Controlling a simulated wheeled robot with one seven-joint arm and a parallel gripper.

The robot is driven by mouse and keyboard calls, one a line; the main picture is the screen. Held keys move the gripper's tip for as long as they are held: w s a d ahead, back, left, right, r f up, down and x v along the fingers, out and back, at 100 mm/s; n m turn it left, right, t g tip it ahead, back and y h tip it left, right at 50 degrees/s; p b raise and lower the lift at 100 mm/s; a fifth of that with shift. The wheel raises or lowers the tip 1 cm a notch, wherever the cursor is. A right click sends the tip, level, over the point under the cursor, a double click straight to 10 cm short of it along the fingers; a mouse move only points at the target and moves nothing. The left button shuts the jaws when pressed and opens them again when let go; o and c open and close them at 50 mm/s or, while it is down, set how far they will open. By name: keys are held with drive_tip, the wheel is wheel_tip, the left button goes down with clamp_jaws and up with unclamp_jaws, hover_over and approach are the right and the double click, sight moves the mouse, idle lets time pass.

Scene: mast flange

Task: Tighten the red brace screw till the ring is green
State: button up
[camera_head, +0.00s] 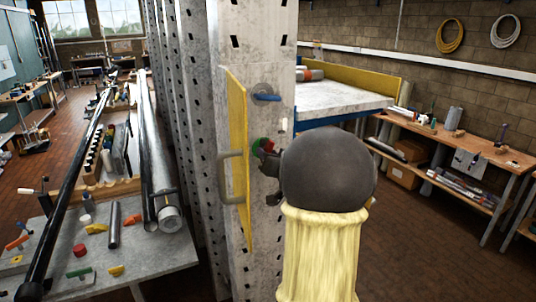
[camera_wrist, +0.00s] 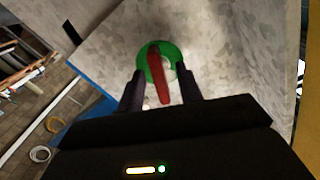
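The red brace screw (camera_wrist: 161,88) shows in the wrist view as a red bar-shaped handle. The ring (camera_wrist: 144,62) around its base is green, on a grey mottled metal face. My gripper (camera_wrist: 160,74) has its two dark fingers on either side of the red handle, with a visible gap on each side, so it looks open around it. In the head view the green ring (camera_head: 256,143) and a bit of the red screw (camera_head: 268,144) show on the mast. My gripper (camera_head: 267,160) is right against that spot, and my wrist hides part of it.
A second screw (camera_head: 264,97) with a blue handle sits higher on the mast (camera_head: 258,45). A yellow panel (camera_head: 237,110) with a grey handle (camera_head: 228,180) stands just left. A cluttered bench (camera_head: 165,255) is at left, a wooden workbench (camera_head: 470,150) at right.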

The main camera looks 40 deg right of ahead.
drive_tip(key=shift+v, duration=1.75)
drive_tip(key=shift+s, duration=0.1)
